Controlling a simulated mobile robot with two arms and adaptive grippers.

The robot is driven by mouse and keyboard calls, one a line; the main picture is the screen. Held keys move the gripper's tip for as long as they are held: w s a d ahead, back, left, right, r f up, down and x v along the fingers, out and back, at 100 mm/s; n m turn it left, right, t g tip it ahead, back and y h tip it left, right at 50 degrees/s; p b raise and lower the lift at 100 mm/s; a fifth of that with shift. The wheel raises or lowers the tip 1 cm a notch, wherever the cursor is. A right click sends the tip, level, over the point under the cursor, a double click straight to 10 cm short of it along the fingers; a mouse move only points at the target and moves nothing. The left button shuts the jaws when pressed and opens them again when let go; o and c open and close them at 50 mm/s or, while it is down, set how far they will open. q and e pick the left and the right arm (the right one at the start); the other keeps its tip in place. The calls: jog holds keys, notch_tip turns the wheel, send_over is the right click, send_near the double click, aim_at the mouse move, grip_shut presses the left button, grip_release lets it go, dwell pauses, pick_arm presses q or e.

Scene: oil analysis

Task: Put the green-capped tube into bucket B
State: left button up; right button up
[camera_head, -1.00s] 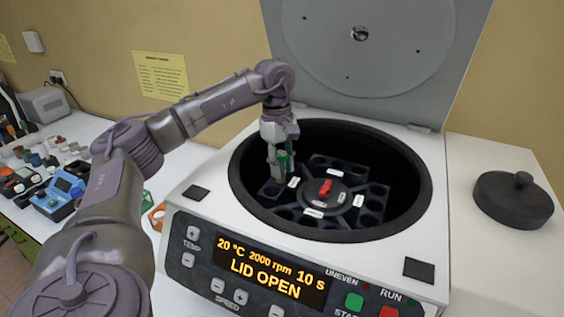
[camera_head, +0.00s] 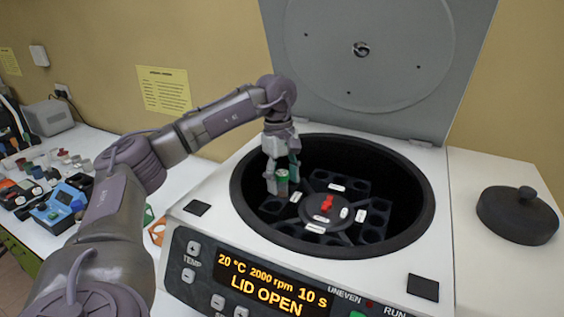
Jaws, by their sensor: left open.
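The centrifuge (camera_head: 205,240) stands open, with a dark bowl and a rotor with a red centre knob (camera_head: 326,204). Several dark buckets with round holes sit around the rotor; their small white labels are too small to read, so I cannot tell which is bucket B. My left gripper (camera_head: 280,184) reaches down into the left side of the bowl and is open. The green cap (camera_head: 282,173) of the tube shows between its fingers, above the left bucket. The tube's body is hidden by the fingers, so I cannot tell how deep it sits. My right gripper is out of view.
The raised grey lid (camera_head: 365,60) stands behind the bowl. A black knobbed cover (camera_head: 517,215) lies on the white surface at right. Several small coloured containers and a blue rack (camera_head: 62,203) crowd the bench at left.

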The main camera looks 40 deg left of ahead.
pick_arm(q)
jog(key=r, duration=0.3)
jog(key=a+r, duration=0.1)
jog(key=r, duration=0.7)
jog(key=shift+a+r, duration=0.1)
jog(key=shift+a, duration=0.1)
jog(key=shift+w, duration=0.1)
